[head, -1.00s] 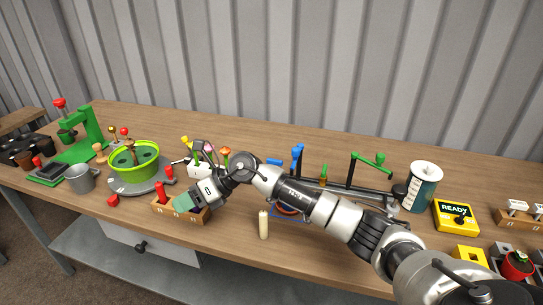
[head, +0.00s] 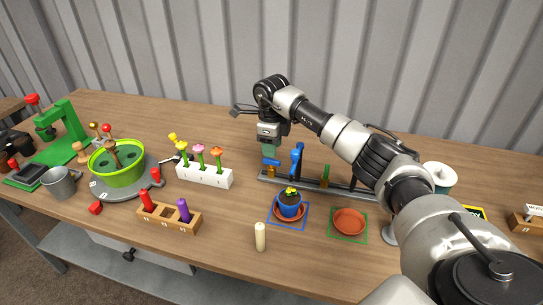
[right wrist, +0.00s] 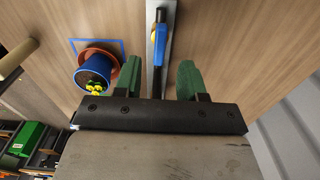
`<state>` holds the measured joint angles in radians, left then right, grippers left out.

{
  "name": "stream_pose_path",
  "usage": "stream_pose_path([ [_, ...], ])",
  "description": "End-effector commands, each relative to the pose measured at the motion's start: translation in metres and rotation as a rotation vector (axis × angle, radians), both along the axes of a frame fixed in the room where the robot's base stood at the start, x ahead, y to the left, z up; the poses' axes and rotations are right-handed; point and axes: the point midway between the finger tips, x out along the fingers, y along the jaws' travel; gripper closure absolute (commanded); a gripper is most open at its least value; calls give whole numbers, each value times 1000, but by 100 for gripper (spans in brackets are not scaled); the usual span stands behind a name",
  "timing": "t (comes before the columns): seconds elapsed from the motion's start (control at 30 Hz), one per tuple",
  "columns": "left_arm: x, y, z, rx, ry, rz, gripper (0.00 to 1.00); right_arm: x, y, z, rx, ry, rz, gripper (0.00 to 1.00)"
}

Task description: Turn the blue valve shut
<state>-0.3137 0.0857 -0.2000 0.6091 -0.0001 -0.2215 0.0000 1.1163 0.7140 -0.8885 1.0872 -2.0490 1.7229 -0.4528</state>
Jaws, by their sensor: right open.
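The blue valve's handle (head: 271,162) is a short blue lever above a brass-coloured body at the left end of a grey pipe rail (head: 340,188). A taller blue spout (head: 296,158) stands just right of it. My right gripper (head: 270,152) points down directly over the valve, its green fingertips close above the handle. In the right wrist view, the gripper (right wrist: 159,80) is open, with the blue lever (right wrist: 159,45) in line with the gap between its fingers. I cannot tell whether the fingers touch it. My left gripper is not in view.
A blue pot (head: 289,206) with a yellow-flowered plant stands in front of the rail, beside a terracotta saucer (head: 349,221). A white tulip block (head: 204,175) is to the left. A green valve (head: 325,178) is farther right.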

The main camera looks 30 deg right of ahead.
Motion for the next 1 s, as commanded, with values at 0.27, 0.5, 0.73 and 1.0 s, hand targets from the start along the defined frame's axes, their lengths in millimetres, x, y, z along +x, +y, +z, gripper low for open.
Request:
stream_pose_path([
  [0.27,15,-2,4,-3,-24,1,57,0,1,-39,2,1,0,60],
  [0.5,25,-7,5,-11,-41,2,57,0,1,-46,3,-2,1,60],
  [0.73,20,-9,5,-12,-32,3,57,0,1,-46,2,-1,1,72],
  [1.0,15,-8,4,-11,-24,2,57,0,1,-46,2,-1,0,100],
])
